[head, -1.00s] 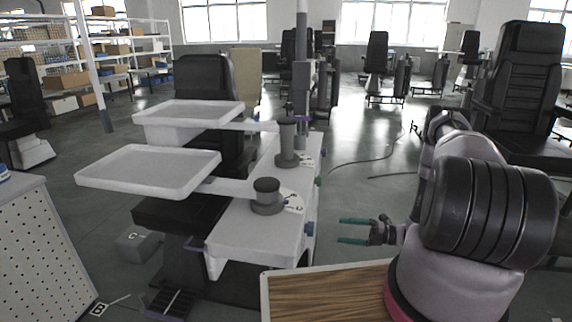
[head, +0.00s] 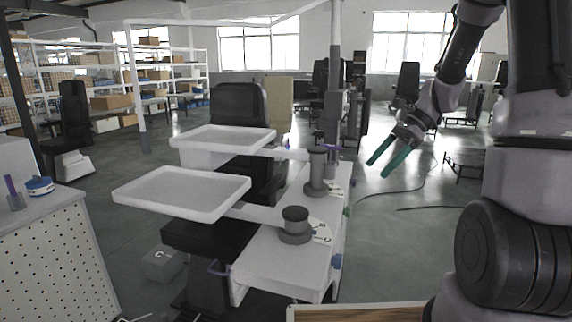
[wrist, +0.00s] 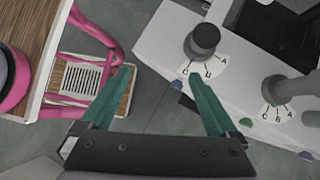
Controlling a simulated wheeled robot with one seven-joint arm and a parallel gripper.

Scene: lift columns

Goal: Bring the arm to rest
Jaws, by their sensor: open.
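My gripper (head: 390,158) has two green fingers and is open and empty. In the head view it hangs in the air to the right of the white lift-column unit (head: 278,262), pointing down and to the left. My arm rises at the right edge and bends over to it. In the wrist view my gripper (wrist: 160,100) shows its fingers wide apart above the grey floor, with nothing between them. The unit (wrist: 165,35) lies beyond the fingertips there, with two dark knobs on lettered dials.
Two white trays, the upper (head: 222,138) and the lower (head: 182,192), reach left from the columns. A dark chair (head: 238,103) stands behind them. A perforated cabinet (head: 45,262) is at the left. A cable (head: 400,190) lies on open floor at the right.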

